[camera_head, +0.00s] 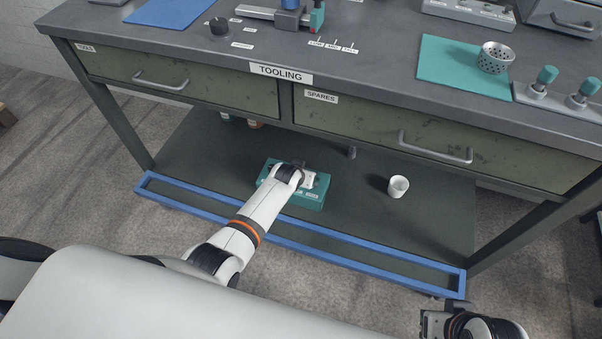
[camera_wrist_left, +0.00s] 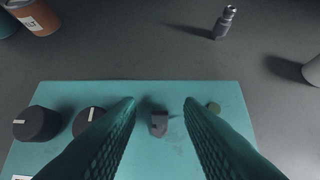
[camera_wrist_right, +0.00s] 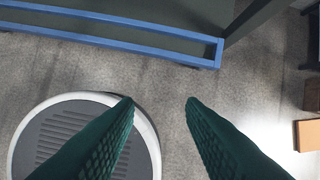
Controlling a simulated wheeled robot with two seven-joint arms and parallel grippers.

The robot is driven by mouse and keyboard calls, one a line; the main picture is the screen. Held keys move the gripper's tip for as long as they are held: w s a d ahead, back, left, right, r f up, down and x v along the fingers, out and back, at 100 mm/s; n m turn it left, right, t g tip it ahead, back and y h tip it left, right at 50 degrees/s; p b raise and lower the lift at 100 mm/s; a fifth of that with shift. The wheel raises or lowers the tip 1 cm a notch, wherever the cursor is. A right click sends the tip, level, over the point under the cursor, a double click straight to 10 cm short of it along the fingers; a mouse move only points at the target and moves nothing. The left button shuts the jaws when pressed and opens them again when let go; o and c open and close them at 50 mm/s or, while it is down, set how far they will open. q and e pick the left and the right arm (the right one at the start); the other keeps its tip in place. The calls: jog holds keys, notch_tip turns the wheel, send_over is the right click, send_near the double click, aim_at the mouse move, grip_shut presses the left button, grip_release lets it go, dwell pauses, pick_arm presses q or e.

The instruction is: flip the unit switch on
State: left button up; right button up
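The teal unit (camera_head: 314,197) stands on the lower shelf under the bench, partly hidden by my left arm. My right gripper (camera_wrist_right: 160,100) is open and empty over the floor.
A blue rail (camera_head: 360,241) runs along the shelf's front edge. A white cup (camera_head: 398,186) stands right of the unit. A small metal part (camera_wrist_left: 224,22) and an orange container (camera_wrist_left: 36,16) stand behind it. The bench drawers (camera_head: 440,135) overhang the shelf.

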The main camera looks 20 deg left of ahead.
pick_arm(q)
jog(key=shift+r, duration=0.1)
